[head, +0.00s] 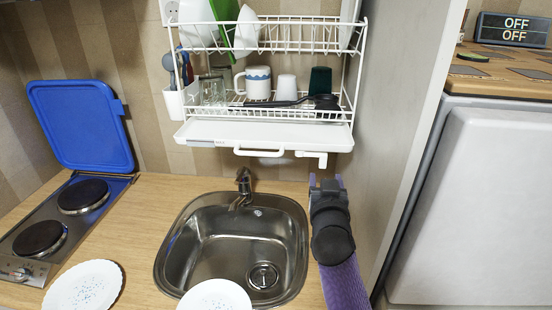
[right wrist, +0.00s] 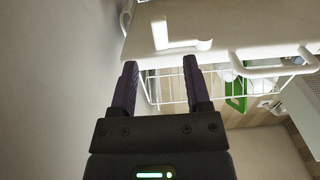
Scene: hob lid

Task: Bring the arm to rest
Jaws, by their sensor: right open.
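My right gripper (head: 326,183) is open and empty, to the right of the sink in the head view. In the right wrist view the two fingers of the right gripper (right wrist: 160,85) stand apart with nothing between them. They appear below the white dish rack's tray (right wrist: 215,30). The blue hob lid (head: 80,125) stands raised against the wall at the left. The hob (head: 60,225) with two dark plates lies uncovered in front of it. My left gripper is not in view.
The dish rack (head: 265,133) hangs above the steel sink (head: 235,245). White plates (head: 84,286) lie at the front of the wooden counter (head: 165,190). A grey side panel (head: 400,100) stands close to the right of my right arm. A white appliance (head: 480,200) is farther right.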

